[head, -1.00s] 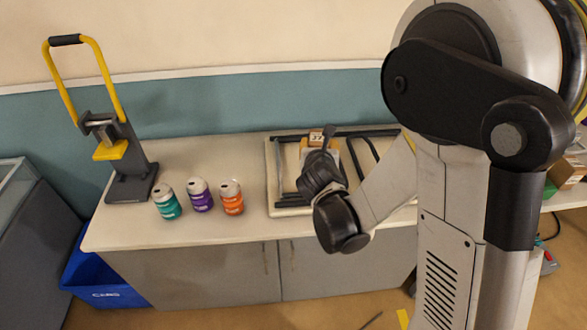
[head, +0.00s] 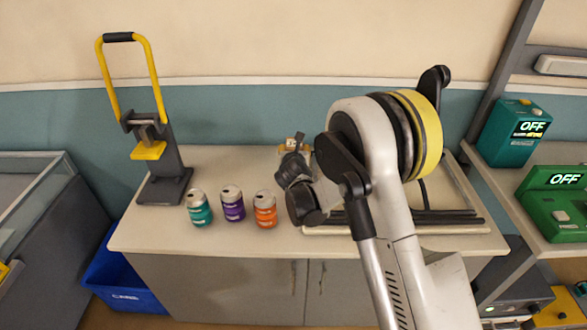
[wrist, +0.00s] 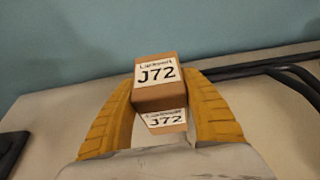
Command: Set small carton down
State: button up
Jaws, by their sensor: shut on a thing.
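The small carton (wrist: 158,94) is a brown box with white labels reading J72. In the wrist view it sits between the two yellow fingers of my gripper (wrist: 160,105), which is shut on it. In the head view the carton (head: 296,143) shows as a small brown patch just beyond my dark gripper (head: 294,158), over the back part of the white counter (head: 225,165). The wrist view shows the pale counter behind and around the carton. I cannot tell whether the carton's underside touches the counter.
Teal (head: 198,208), purple (head: 232,203) and orange (head: 265,209) cans stand left of my gripper. A can crusher with a yellow handle (head: 145,120) is at the counter's left end. A tray with dark bars (head: 440,228) lies to the right. Counter behind the cans is clear.

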jog(key=shift+s+a+f, duration=0.25)
jog(key=shift+a+f, duration=0.2)
jog(key=shift+a, duration=0.15)
notch_tip(320, 180, down, 4)
jog(key=b, duration=0.2)
jog(key=shift+b, duration=0.3)
jog(key=shift+o, duration=0.2)
jog(key=shift+r, duration=0.1)
jog(key=shift+c, duration=0.2)
jog(key=o, duration=1.3)
